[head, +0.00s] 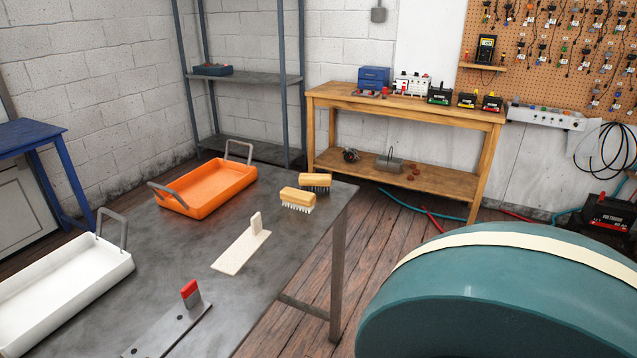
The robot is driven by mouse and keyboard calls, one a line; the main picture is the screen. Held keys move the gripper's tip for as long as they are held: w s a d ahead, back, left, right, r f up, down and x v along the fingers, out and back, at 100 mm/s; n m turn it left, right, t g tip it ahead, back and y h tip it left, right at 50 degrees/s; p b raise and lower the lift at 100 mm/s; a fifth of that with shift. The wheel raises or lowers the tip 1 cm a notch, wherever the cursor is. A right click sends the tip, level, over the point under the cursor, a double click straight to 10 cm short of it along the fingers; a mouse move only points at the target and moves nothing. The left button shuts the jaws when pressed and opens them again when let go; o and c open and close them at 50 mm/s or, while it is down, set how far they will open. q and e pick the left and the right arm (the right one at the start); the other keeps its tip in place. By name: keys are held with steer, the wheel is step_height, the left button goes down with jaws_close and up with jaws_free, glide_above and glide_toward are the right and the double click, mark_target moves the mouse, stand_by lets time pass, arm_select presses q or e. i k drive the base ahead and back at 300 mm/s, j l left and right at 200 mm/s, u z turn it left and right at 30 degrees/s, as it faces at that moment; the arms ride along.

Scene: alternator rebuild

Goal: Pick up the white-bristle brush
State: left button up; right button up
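In the head view the white-bristle brush (297,196) has a yellow wooden block and pale bristles facing down. It sits near the far right corner of the grey metal table (222,230). A second brush (315,180) with a similar yellow block and dark bristles stands just behind it, to its right; I cannot tell if they touch. Neither of my grippers shows in the head view.
An orange tray (205,209) with handles stands left of the brushes, a white tray (62,290) at the near left. A pale plate with an upright tab (240,251) and a metal bar with a red-tipped upright (170,327) lie nearer. A large teal rounded body (500,310) fills the lower right.

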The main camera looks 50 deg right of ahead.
mark_target(296, 198)
steer(key=z, duration=1.6)
steer(key=i+l, duration=0.65)
steer(key=l, duration=0.3)
steer(key=i+l, duration=0.65)
steer(key=l, duration=0.25)
steer(key=i+l, duration=0.35)
steer(key=l, duration=0.15)
steer(key=i+l, duration=0.3)
steer(key=l, duration=0.15)
steer(key=i+l+u, duration=0.1)
steer(key=u, duration=0.25)
steer(key=i+l+u, duration=0.1)
steer(key=l+u, duration=0.2)
steer(key=i+l+u, duration=0.1)
steer(key=u, duration=0.25)
steer(key=k+l, duration=0.05)
steer(key=l, duration=0.05)
